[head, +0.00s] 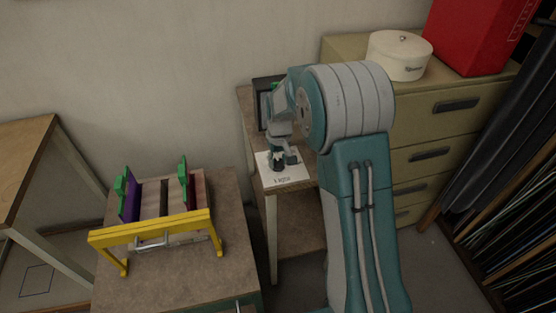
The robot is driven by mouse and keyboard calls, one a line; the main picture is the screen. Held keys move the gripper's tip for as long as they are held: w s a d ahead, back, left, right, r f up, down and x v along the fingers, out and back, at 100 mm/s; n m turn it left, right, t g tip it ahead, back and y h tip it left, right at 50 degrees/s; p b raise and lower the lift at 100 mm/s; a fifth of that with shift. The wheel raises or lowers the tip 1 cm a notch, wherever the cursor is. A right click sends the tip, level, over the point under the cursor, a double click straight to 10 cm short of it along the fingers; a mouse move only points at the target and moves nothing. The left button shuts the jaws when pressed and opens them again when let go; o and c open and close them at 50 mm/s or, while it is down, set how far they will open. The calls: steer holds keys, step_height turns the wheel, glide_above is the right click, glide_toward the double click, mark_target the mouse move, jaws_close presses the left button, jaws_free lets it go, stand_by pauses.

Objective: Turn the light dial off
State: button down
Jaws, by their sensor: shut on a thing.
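A white plate (291,176) with small dark lettering lies on the narrow side table at the centre. The light dial (277,164) is a small dark knob on that plate, partly covered by my gripper. My gripper (281,158) points down from my arm right over the plate and is shut on the dial. The dial's pointer and its exact angle are too small and too covered to read.
A dark framed panel (263,97) stands behind the gripper. A yellow rack (150,228) with green and purple parts is on a lower table at left. A drawer cabinet (425,126) at right carries a white round box (399,57) and a red box (478,32).

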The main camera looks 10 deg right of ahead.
mark_target(279, 160)
steer(key=shift+s+f, duration=0.1)
steer(key=shift+f, duration=0.1)
steer(key=shift+c, duration=1.5)
jaws_free()
steer(key=shift+r, duration=0.2)
step_height(279, 160, up, 12)
steer(key=shift+w+f, duration=0.15)
steer(key=shift+w, duration=0.05)
steer(key=shift+d, duration=0.1)
